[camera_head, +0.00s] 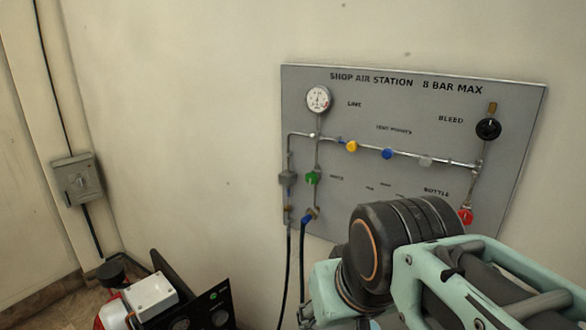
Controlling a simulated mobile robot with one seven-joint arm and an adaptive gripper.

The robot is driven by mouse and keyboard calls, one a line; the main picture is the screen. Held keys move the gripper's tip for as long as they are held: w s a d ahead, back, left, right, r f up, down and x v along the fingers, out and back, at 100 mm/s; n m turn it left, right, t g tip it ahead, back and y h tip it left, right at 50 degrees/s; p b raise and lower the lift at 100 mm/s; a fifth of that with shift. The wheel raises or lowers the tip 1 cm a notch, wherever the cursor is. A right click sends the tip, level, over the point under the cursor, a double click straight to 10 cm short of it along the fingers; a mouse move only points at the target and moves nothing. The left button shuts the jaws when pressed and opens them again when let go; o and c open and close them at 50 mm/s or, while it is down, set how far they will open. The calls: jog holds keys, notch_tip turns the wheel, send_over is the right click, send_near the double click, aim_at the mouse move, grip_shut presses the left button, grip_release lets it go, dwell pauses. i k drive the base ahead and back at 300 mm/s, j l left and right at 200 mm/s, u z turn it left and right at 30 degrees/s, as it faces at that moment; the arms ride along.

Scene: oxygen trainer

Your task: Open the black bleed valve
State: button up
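The black bleed valve (488,129) is a round black knob at the upper right of the grey panel (390,215), just right of the word BLEED. It sits on a brass fitting above the right end of the pipe run. Nothing covers it or touches it. My mint-green and black arm fills the lower right of the view, below the panel, and hides part of the panel's lower edge. I see no gripper fingers in this view.
The panel also carries a gauge (318,98), a green knob (312,178), a yellow knob (352,146), a blue knob (387,154) and a red knob (466,216). A grey wall box (78,179) hangs at left. Black equipment (205,305) stands at the lower left.

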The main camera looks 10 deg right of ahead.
aim_at(488, 129)
jog(key=z, duration=1.35)
